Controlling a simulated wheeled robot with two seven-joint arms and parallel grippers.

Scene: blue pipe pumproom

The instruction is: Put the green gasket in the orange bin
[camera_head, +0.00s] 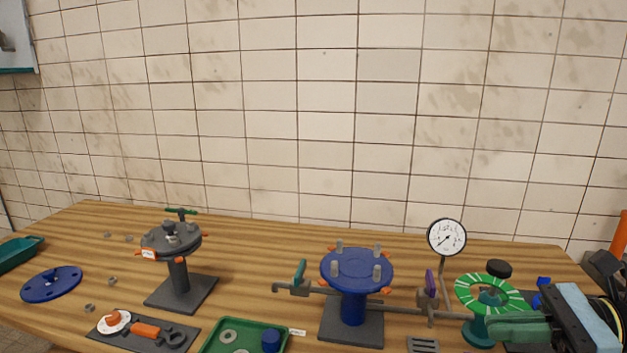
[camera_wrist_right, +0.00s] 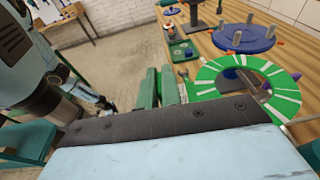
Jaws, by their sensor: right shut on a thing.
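The green gasket (camera_head: 467,298) is a flat green ring with white radial stripes, at the right of the table in the head view. It also shows in the right wrist view (camera_wrist_right: 215,81). My right gripper (camera_head: 500,328) is shut on the ring's near right edge. The ring is roughly level, over a teal stand (camera_head: 480,332); I cannot tell whether they touch. An orange piece (camera_head: 621,234) is cut off at the right edge of the head view; I cannot tell whether it is the orange bin. My left gripper is not in view.
A pressure gauge (camera_head: 446,237) and a black knob (camera_head: 498,268) stand close behind the gasket. A blue flange stand (camera_head: 353,306) with upright bolts is left of it. A green tray (camera_head: 210,346), a grey flange stand (camera_head: 180,276) and a blue disc (camera_head: 50,284) are further left.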

